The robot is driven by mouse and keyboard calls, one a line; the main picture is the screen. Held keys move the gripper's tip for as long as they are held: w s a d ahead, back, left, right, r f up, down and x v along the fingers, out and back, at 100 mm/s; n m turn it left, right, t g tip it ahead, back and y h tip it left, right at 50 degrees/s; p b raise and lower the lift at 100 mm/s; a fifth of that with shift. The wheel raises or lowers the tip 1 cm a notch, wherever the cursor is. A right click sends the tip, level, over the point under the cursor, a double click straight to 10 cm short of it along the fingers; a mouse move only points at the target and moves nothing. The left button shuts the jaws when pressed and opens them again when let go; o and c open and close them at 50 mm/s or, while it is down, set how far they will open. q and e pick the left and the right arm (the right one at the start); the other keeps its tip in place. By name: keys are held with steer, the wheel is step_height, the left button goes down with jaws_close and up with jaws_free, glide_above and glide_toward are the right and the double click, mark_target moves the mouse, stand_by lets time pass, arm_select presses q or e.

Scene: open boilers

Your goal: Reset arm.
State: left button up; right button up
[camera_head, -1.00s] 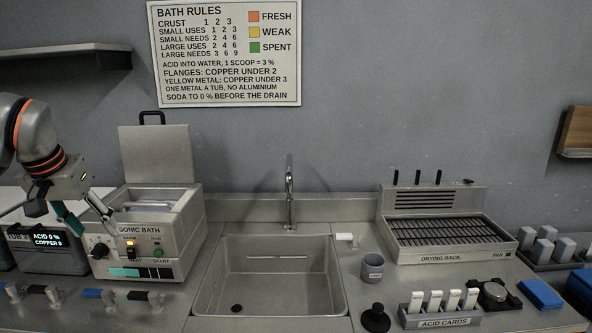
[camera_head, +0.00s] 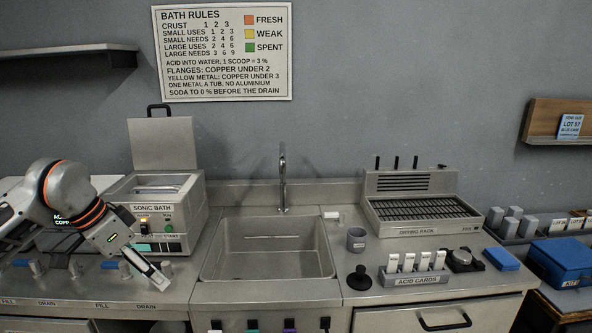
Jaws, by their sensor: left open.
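My left arm comes in from the left, grey with orange rings. Its gripper (camera_head: 148,268) is open, with a pale finger pointing down and to the right. It shows over the counter's front strip, in front of the sonic bath (camera_head: 172,223), and no object shows between its fingers. The sonic bath is a steel box with its lid (camera_head: 162,146) raised upright behind it. The arm hides much of the dark tub display (camera_head: 60,219) at the left. My right gripper is not in view.
An empty sink (camera_head: 265,249) with a tall faucet (camera_head: 282,180) is in the middle. To the right are a drying rack (camera_head: 418,231), a grey cup (camera_head: 356,239), acid cards (camera_head: 414,280), a black knobbed tool (camera_head: 359,278) and a blue case (camera_head: 566,262). Valve knobs line the counter's left front.

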arm_select(q)
steer(key=s+d+f+m+h, duration=0.1)
steer(key=s+d+m+h, duration=0.3)
steer(key=d, duration=0.5)
steer(key=s+d+f+m+t+h, duration=0.1)
steer(key=d+m+h, duration=0.2)
steer(key=d+h, duration=0.4)
steer(key=s+d+f+m+h, duration=0.1)
steer(key=s+d+m+h, duration=0.25)
steer(key=d, duration=0.65)
steer(key=w+a+f+n+t+y, duration=0.1)
steer(key=a+f+n+t+y, duration=0.35)
steer(key=f+n+t, duration=0.2)
steer(key=w+a+f+n+t+y, duration=0.1)
steer(key=a+f+n+t+y, duration=0.4)
steer(key=f, duration=0.3)
steer(key=s+a+f+n+g+y, duration=0.1)
steer(key=s+f+g+y, duration=0.1)
steer(key=s+f, duration=0.5)
steer(key=s+a+f+g+y, duration=0.1)
steer(key=s+f+g+y, duration=0.2)
steer(key=s+f, duration=0.4)
step_height(320, 180, down, 6)
steer(key=shift+s+a+r+n+y, duration=0.1)
steer(key=shift+s+a+n+y, duration=0.15)
steer(key=shift+n+y, duration=0.15)
